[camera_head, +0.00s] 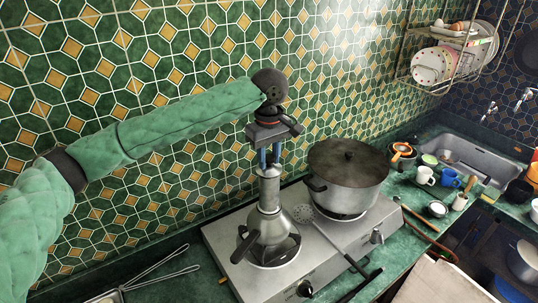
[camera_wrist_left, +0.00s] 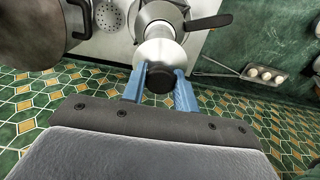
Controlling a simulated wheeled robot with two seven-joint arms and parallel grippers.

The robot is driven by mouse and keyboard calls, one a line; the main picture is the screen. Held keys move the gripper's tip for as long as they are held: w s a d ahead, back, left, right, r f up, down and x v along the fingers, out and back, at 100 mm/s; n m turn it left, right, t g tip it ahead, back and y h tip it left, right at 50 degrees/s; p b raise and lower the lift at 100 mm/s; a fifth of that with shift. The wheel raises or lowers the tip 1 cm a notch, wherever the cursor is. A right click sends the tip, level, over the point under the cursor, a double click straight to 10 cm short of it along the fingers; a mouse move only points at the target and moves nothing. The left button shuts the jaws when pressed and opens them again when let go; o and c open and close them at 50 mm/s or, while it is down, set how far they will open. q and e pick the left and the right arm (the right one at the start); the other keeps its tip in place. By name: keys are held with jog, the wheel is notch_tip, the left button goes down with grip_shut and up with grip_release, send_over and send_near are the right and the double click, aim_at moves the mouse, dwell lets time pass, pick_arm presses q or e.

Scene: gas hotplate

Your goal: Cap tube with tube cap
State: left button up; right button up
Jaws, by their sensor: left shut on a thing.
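My left gripper (camera_head: 268,160) comes down from above the tube with blue fingers. In the left wrist view, the left gripper (camera_wrist_left: 160,88) is shut on a round black cap (camera_wrist_left: 160,78). The cap is in line with the tube (camera_wrist_left: 162,52). I cannot tell whether the cap touches the tube or is seated. In the head view the fingers mostly hide the cap. My right gripper is not in view.
A large lidded pot (camera_head: 346,188) stands on the right burner, close to the tube. A skimmer (camera_head: 304,213) lies across the hotplate (camera_head: 215,236). Cups (camera_head: 425,175) stand near the sink (camera_head: 478,152). The tiled wall (camera_head: 150,70) is close behind my left arm.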

aim_at(269, 156)
pick_arm(q)
jog(key=shift+f, duration=0.6)
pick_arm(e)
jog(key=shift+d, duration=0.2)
pick_arm(q)
jog(key=o, duration=1)
jog(key=shift+o, duration=0.2)
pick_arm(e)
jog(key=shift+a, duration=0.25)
pick_arm(q)
jog(key=shift+r+b, duration=0.35)
jog(key=shift+b, duration=0.05)
notch_tip(269, 156, up, 6)
jog(key=b, duration=0.3)
jog(key=shift+w, duration=0.1)
jog(key=shift+r, duration=0.55)
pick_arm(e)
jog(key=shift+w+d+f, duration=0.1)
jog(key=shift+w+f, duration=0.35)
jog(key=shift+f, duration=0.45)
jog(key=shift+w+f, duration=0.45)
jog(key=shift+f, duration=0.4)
